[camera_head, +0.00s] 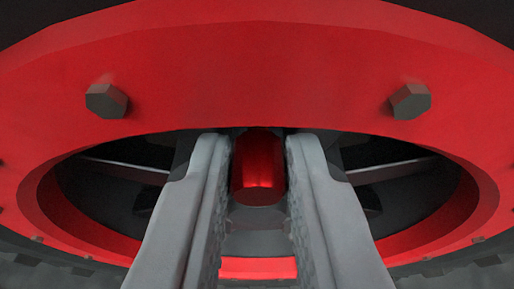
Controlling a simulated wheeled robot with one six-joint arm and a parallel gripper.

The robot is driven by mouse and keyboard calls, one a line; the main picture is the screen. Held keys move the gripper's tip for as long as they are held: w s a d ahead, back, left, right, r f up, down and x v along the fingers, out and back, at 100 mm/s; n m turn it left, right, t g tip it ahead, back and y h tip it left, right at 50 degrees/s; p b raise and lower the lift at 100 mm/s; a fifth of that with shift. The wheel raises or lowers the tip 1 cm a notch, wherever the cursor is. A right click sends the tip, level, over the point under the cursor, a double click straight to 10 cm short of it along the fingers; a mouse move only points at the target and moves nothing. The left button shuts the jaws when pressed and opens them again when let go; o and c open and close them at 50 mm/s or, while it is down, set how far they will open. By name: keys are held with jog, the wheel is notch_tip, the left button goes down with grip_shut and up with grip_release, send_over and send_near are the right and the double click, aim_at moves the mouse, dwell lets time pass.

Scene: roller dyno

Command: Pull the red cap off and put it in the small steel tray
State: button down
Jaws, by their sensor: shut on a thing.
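The red cap (259,172) is a small, shiny red faceted piece in the middle of the view. It sits at the centre of a dark hub, inside the opening of a large red ring. My gripper (259,165) reaches in from below, with one grey finger on each side of the cap. The fingers are shut on the cap. The cap appears to be at the hub, but I cannot tell whether it is still seated there. The small steel tray is not in view.
The large red ring (260,70) fills the upper view and surrounds the fingers closely. Grey hex bolts (106,101) (410,101) stand out from its face. Dark spokes (395,170) lie behind the opening on both sides.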

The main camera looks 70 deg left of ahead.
aim_at(259, 205)
jog(key=shift+s+d, duration=0.3)
jog(key=shift+d, duration=0.45)
jog(key=shift+s+d, duration=0.3)
jog(key=shift+d, duration=0.45)
dwell(0.8)
jog(key=shift+s+d, duration=0.25)
jog(key=shift+d, duration=0.4)
jog(key=shift+s+d, duration=0.3)
jog(key=shift+d, duration=0.35)
jog(key=shift+s+d, duration=0.25)
jog(key=shift+d, duration=0.4)
